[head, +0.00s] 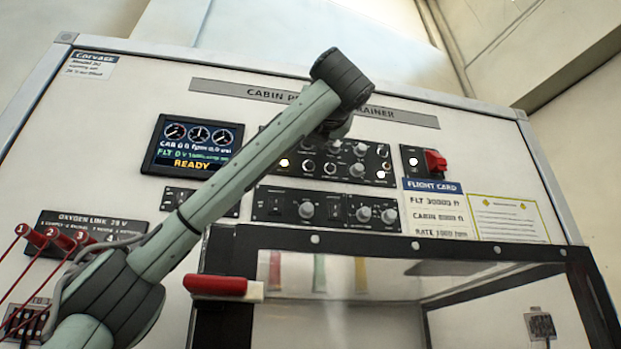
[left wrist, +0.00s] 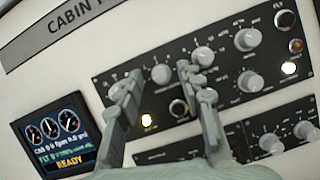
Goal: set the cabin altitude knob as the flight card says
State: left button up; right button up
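The flight card (head: 436,208) is on the panel's right side in the head view. Its small print seems to give FLT 30000, a CABIN line in thousands of feet and RATE 1000. The upper black control panel (head: 372,162) carries several grey knobs; it also shows in the left wrist view (left wrist: 215,88). I cannot read which knob is cabin altitude. My left gripper (left wrist: 157,73) is open, its fingers on either side of one upper-row grey knob (left wrist: 161,74); contact cannot be told. In the head view my arm hides this spot. My right gripper is not in view.
A display (head: 193,147) reads READY. A lower knob panel (head: 325,207), a red guarded switch (head: 435,162) and red oxygen levers (head: 60,238) are nearby. A dark-framed clear box (head: 400,243) projects below, with a red handle (head: 216,284) at its left.

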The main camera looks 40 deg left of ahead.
pick_arm(q)
grip_shut()
jog(key=shift+m, duration=0.3)
jog(key=shift+s+a+r+m+t+h, duration=0.1)
jog(key=shift+m+t+h, duration=0.5)
jog(key=shift+m, duration=0.95)
jog(key=shift+s+r+m+t+h, duration=0.1)
jog(key=shift+m+t+h, duration=0.1)
jog(key=shift+m+h, duration=1.1)
jog(key=shift+a+m+t+h, duration=0.1)
jog(key=shift+m+t+h, duration=0.3)
jog(key=shift+m, duration=1.45)
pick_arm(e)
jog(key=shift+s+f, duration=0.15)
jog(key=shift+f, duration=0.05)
